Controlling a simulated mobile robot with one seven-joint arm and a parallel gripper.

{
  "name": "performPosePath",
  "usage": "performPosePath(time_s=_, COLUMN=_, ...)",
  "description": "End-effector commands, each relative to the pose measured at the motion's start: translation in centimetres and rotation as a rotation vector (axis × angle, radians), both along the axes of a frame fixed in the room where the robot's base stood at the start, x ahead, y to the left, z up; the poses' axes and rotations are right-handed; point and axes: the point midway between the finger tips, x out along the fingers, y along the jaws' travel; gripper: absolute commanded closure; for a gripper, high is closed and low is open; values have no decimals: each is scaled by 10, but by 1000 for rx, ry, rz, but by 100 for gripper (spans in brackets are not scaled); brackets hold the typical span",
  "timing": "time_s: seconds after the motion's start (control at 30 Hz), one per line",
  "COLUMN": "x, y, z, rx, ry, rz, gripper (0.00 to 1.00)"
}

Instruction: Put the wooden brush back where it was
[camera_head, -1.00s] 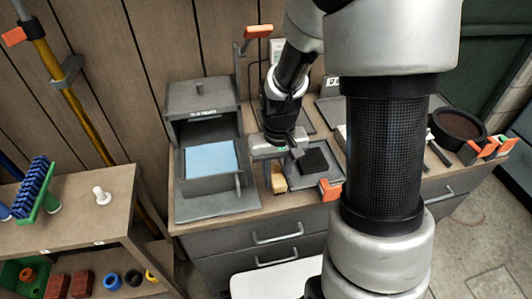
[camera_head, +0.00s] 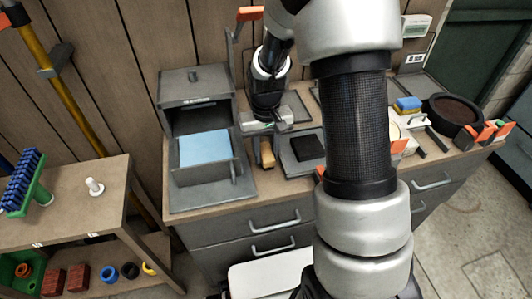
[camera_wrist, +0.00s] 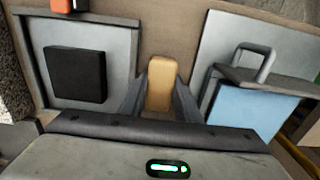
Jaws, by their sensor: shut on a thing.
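The wooden brush (camera_head: 267,153) is a small tan block, seen over the workbench between the grey box and the grey tray. In the wrist view the brush (camera_wrist: 161,84) is between the two dark fingers of my gripper (camera_wrist: 160,92), which is shut on it. In the head view my gripper (camera_head: 265,138) points down over the bench and hides the top of the brush. I cannot tell whether the brush touches the bench top.
The open grey box (camera_head: 165,178) with a blue pad stands left of the brush. The grey tray (camera_head: 292,167) with a black square pad lies right of it. A round dark pan (camera_head: 453,113) and orange clips are farther right. A low shelf (camera_head: 80,215) stands front left.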

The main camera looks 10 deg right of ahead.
Motion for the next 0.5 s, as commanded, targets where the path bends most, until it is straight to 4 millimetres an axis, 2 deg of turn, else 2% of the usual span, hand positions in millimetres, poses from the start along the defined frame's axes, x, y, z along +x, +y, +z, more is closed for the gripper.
performPosePath(time_s=0.1, x=0, y=0, z=-5, rx=0, ry=1, rz=0, gripper=92)
performPosePath(time_s=0.13, x=0, y=0, z=-3, rx=0, ry=0, rz=0, gripper=66)
performPosePath(time_s=0.17, x=0, y=0, z=-3, rx=0, ry=0, rz=0, gripper=63)
performPosePath(time_s=0.5, x=0, y=0, z=2, rx=0, ry=0, rz=0, gripper=63)
